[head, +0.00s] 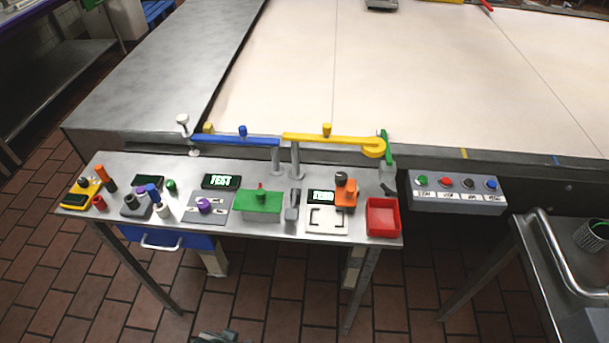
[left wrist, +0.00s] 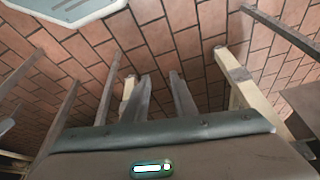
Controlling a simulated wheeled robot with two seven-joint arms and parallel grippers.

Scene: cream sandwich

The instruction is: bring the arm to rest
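The task names no object, only the arm. In the left wrist view my left gripper (left wrist: 160,75) points out over the tiled floor. Its two grey fingers stand apart with a gap between them, and nothing shows in the gap. In the head view a small dark grey part, seemingly mine, shows at the bottom edge; its fingers cannot be made out there. My right gripper is in neither view.
A metal worktable (head: 280,231) holds a red bin (head: 383,217), a green box (head: 258,205), displays and several small parts. A button panel (head: 457,192) sits to its right, a steel cart (head: 560,275) at far right. Open tiled floor (head: 60,300) lies in front.

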